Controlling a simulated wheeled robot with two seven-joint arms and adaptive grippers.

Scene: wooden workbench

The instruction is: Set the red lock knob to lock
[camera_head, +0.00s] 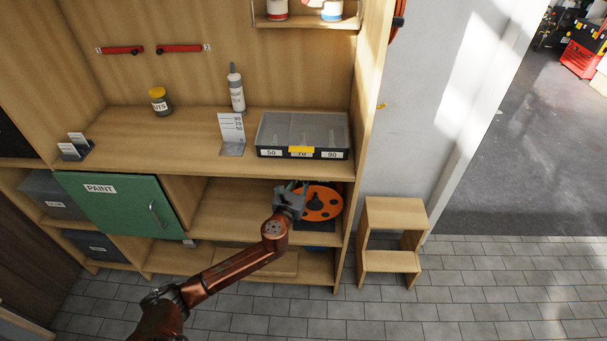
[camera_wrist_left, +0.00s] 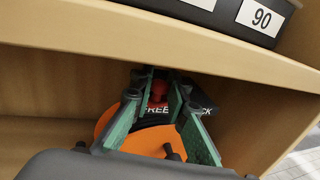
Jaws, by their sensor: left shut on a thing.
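The red lock knob (camera_wrist_left: 158,88) shows in the wrist view between the green fingertips of my left gripper (camera_wrist_left: 157,84), which is shut on it. The knob sits at the top of a black plate (camera_wrist_left: 201,103) lettered "FREE" on the left and "...CK" on the right. The fingers hide part of the plate and lettering, and I cannot tell exactly which way the knob points. Below it is an orange disc (camera_wrist_left: 148,142), also seen in the head view (camera_head: 325,203). In the head view my left gripper (camera_head: 297,189) reaches under the worktop; the knob is hidden there. My right gripper is not in view.
The worktop edge (camera_head: 200,163) overhangs the gripper closely. A grey bin (camera_head: 335,128) with number labels stands on top. The green PAINT door (camera_head: 115,205) is left of the arm. The bay's side wall (camera_head: 346,215) is close right; a step stool (camera_head: 392,215) stands outside.

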